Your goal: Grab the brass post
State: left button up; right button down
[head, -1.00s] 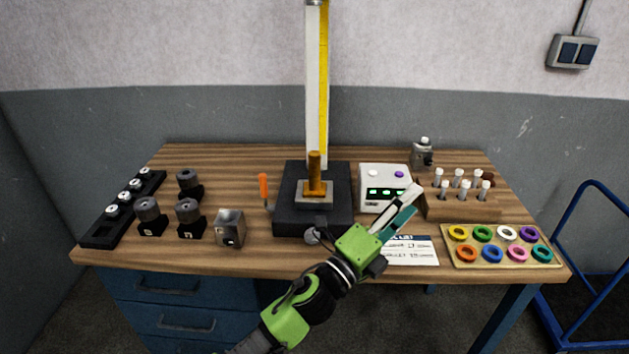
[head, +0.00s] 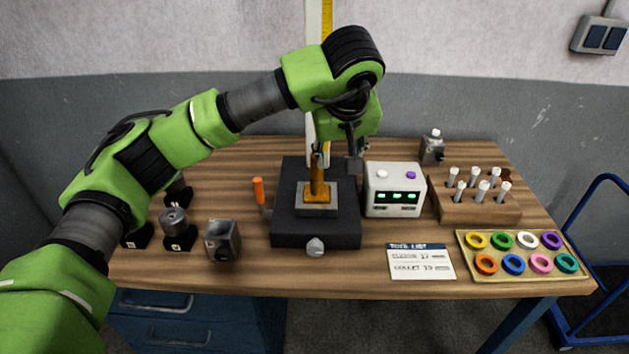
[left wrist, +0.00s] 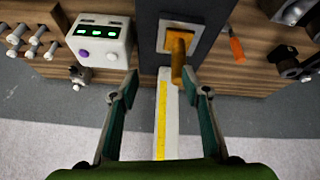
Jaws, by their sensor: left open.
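The brass post (head: 317,182) stands upright on a square plate (head: 329,204) on the black block (head: 290,228) in the head view. My left gripper (head: 337,160) is above the bench beside the upper part of the post, fingers pointing down, open and empty. In the left wrist view, the post (left wrist: 177,60) shows at the fingertips of my open left gripper (left wrist: 162,88), close to the right finger. I cannot tell whether finger and post touch. My right gripper is not in view.
A white box with green displays (head: 394,190) stands close to the right of the block. An orange-handled tool (head: 259,190) is on its left. A tall white and yellow column rises behind the post. A white card (head: 420,262) lies at the front.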

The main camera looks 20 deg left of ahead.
aim_at(317, 167)
pick_arm(q)
jog(key=shift+y, duration=0.7)
jog(key=w+a+f+p, duration=0.1)
jog(key=w+a+f, duration=0.1)
jog(key=w+a+f+p, duration=0.2)
jog(key=f, duration=0.1)
jog(key=w+a+f+p, duration=0.2)
jog(key=f, duration=0.1)
jog(key=shift+a+f, duration=0.2)
jog(key=shift+f, duration=0.05)
jog(key=shift+w+a+f, duration=0.15)
jog(key=shift+w+f, duration=0.15)
jog(key=shift+f, duration=0.2)
grip_shut()
jog(key=shift+w+r, duration=0.1)
jog(key=shift+r, duration=0.2)
jog(key=shift+w, duration=0.1)
